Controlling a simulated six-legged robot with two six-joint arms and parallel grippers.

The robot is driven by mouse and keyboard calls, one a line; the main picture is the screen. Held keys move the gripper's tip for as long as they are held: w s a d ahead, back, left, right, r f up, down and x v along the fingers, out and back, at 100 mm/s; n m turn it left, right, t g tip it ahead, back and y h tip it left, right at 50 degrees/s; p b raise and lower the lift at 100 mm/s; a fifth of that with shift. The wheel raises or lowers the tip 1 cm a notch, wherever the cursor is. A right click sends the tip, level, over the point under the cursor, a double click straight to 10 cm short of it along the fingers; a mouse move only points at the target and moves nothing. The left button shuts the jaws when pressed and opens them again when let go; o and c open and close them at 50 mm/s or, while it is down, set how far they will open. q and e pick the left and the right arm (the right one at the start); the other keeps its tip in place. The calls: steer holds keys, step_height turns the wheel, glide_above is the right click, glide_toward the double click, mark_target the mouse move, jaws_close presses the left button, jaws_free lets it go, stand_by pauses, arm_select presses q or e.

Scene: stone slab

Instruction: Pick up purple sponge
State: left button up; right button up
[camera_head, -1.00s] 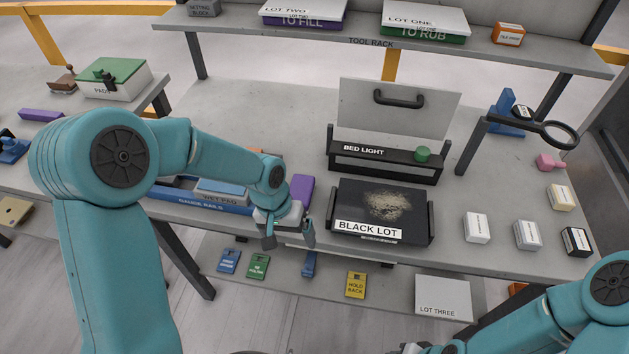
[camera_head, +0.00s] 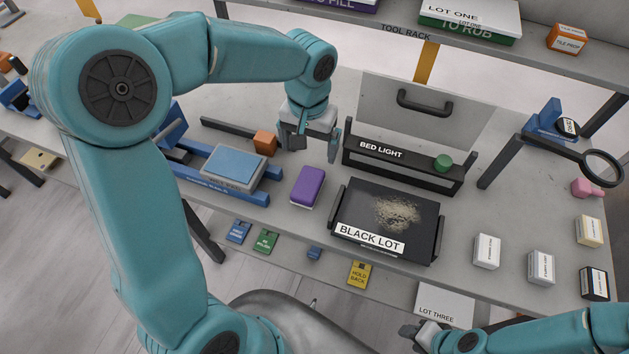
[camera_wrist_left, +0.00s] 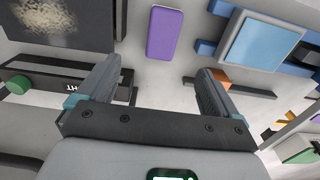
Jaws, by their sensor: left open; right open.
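The purple sponge (camera_head: 308,187) lies flat on the grey slab, between the blue-framed block and the black tray. It also shows in the left wrist view (camera_wrist_left: 164,33), at the top centre, beyond my fingers. My left gripper (camera_head: 314,147) is open and empty above the slab, behind the sponge in the head view and apart from it. Its two spread fingers show in the left wrist view (camera_wrist_left: 153,85). My right gripper (camera_head: 411,331) is at the bottom edge, small and partly cut off, with nothing seen in it.
The black tray (camera_head: 437,246) holding tan grit is right of the sponge. The BED LIGHT bar (camera_head: 395,158) stands behind it. The light blue block (camera_head: 234,167) in a blue frame is to the left. An orange block (camera_head: 265,142) sits near my left gripper. Small boxes (camera_head: 487,250) stand right.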

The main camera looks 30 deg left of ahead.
arm_select(q)
glide_above(309, 181)
steer(key=f, duration=0.9)
steer(key=shift+s+d+f+p, duration=0.2)
steer(key=shift+s+p, duration=0.05)
steer(key=shift+p, duration=0.05)
steer(key=shift+s+f, duration=0.2)
steer(key=shift+s, duration=0.05)
steer(key=shift+f, duration=0.2)
steer(key=f, duration=0.1)
steer(key=f+p, duration=0.1)
steer(key=f, duration=0.1)
steer(key=w+f, duration=0.1)
steer(key=shift+a+f, duration=0.15)
steer(key=shift+a, duration=0.1)
steer(key=shift+s+f, duration=0.2)
steer(key=shift+f, duration=0.2)
steer(key=shift+w, duration=0.15)
steer(key=shift+f, duration=0.1)
steer(key=c, duration=1)
